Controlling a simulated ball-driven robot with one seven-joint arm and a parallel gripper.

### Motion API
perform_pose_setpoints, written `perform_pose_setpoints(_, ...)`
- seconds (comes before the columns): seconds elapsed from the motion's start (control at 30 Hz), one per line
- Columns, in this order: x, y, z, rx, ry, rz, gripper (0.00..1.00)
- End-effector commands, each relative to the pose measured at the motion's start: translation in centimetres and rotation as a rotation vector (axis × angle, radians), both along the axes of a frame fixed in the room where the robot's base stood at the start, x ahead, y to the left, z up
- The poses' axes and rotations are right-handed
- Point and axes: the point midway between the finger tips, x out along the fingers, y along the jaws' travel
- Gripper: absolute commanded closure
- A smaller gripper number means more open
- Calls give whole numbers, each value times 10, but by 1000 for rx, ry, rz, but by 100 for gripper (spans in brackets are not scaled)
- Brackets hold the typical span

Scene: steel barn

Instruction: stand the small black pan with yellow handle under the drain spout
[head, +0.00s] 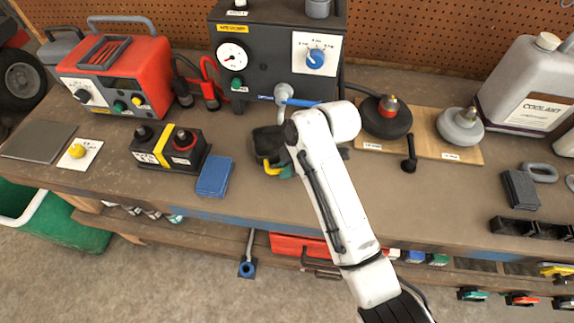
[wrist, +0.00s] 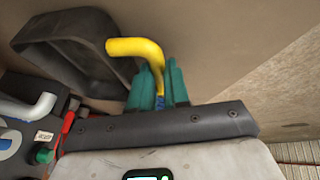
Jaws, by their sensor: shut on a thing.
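The small black pan (head: 267,138) is on or just above the bench, in front of the dark control box; I cannot tell if it touches the bench. It also shows in the wrist view (wrist: 78,48). My gripper's teal fingers (wrist: 161,88) are shut on its bent yellow handle (wrist: 137,48); in the head view my gripper (head: 285,171) is partly hidden by my white arm. The grey drain spout (head: 284,93) comes out of the box front beside a blue lever, just behind and above the pan. My arm hides the pan's right side.
The dark box (head: 262,60) with gauge and dial stands behind. A battery (head: 168,147) and blue pad (head: 214,177) lie left of the pan. A wooden board (head: 425,140) with two round weights is to the right.

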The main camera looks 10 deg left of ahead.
Motion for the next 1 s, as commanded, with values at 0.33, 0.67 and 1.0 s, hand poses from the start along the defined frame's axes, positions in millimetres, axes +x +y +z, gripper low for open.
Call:
perform_pose_setpoints(0.33, 0, 0, 0, 0, 0, 0, 55)
perform_pose_setpoints(0.67, 0, -2, 3, 0, 0, 0, 54)
perform_pose_setpoints(1.0, -3, -26, 54, 3, -4, -2, 54)
